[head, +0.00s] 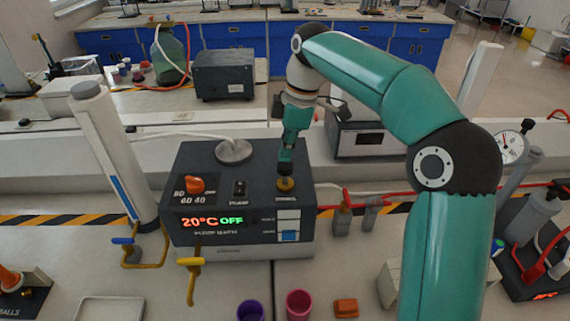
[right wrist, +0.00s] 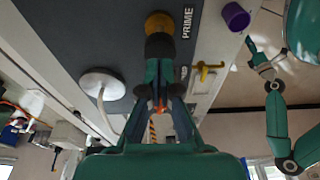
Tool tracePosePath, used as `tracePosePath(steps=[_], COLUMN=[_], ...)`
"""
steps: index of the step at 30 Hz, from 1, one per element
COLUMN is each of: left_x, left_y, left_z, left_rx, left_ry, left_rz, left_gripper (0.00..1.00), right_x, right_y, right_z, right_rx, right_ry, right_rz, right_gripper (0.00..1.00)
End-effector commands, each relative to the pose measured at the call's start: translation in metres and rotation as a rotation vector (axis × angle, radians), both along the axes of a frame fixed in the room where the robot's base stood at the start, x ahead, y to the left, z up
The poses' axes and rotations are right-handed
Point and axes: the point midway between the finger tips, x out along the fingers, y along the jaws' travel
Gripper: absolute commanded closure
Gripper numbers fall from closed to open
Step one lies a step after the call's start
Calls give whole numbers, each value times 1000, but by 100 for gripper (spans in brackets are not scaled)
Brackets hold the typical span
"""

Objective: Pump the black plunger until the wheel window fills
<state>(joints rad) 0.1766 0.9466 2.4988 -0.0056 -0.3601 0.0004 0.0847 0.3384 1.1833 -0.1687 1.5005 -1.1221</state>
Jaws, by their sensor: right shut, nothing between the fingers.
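The dark pump bath box (head: 240,180) stands on the bench; its display reads 20°C OFF. The black plunger (right wrist: 158,45) rises from a brass collar (head: 286,184) beside the word PRIME. My right gripper (head: 286,150) points down over the plunger, shut and empty, its tips at or just above the plunger top; contact is hard to tell. A small window (head: 289,236) on the front panel shows blue below pale panes; its lettering is too small to read. My left gripper (right wrist: 265,64) shows only in the right wrist view, away from the box, its fingers apart.
An orange knob (head: 196,184) and a grey round lid with a hose (head: 233,151) sit on the box top. Yellow taps (head: 191,275) stand in front. Purple (head: 250,311) and pink (head: 298,304) cups stand at the near edge. A white column (head: 108,150) is left of the box.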

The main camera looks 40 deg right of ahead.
Motion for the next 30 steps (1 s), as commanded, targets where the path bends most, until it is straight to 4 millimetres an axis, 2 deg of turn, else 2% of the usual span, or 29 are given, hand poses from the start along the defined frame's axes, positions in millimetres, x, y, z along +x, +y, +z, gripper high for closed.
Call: tracePosePath(steps=[26, 30], left_x=[0, 0], left_y=[0, 0], left_z=[-27, -25], left_rx=[0, 0], left_ry=[0, 0], left_rz=[0, 0], left_gripper=[61, 61], right_x=[0, 0], right_y=[0, 0], right_z=[-37, -36], right_rx=[0, 0], right_ry=[2, 2], right_rz=[-1, -1], right_gripper=[100, 100])
